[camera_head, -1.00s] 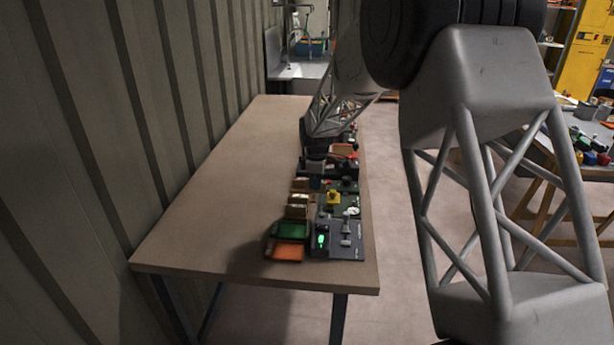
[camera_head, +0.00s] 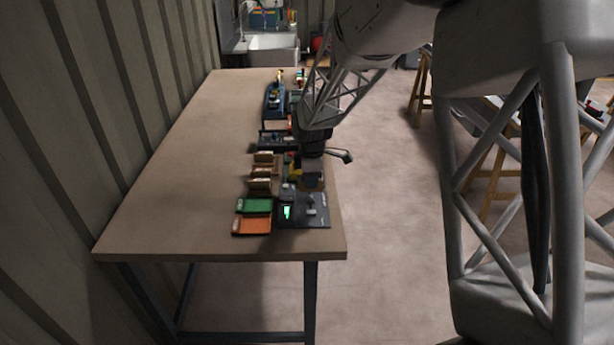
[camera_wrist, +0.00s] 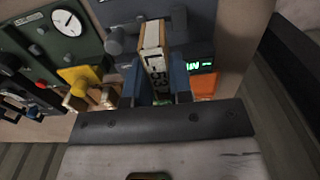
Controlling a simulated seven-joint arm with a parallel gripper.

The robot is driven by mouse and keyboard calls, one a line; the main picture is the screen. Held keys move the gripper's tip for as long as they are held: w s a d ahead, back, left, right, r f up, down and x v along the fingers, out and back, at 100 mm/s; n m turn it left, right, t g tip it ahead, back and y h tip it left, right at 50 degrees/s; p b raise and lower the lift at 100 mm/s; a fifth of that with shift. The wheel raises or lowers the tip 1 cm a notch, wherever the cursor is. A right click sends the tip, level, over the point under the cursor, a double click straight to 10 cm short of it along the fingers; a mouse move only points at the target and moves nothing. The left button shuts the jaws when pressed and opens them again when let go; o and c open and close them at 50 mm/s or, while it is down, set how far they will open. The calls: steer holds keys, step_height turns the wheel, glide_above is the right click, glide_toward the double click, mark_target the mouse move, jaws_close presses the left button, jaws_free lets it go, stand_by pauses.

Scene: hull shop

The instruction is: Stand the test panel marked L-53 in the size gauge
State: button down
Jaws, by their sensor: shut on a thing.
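The test panel (camera_wrist: 153,42) is a narrow tan block with a pale label reading L-53 in the wrist view. My gripper (camera_wrist: 163,84) is shut on it, with one blue finger on each side. Beyond the panel is a dark grey device (camera_wrist: 125,12) with a lit green display (camera_wrist: 194,66); I cannot tell surely that it is the size gauge.
A green tray (camera_head: 254,205) and an orange tray (camera_head: 251,225) lie left of the device. Tan holders (camera_head: 262,172) stand behind them. A green panel with a white dial (camera_wrist: 68,22) and a yellow part (camera_wrist: 80,78) are close by. The table's left half (camera_head: 180,170) is clear.

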steer(key=shift+f, duration=0.15)
steer(key=shift+f, duration=3.1)
steer(key=shift+f, duration=0.5)
steer(key=c, duration=0.9)
jaws_free()
steer(key=shift+c, duration=0.2)
steer(key=shift+r, duration=3.9)
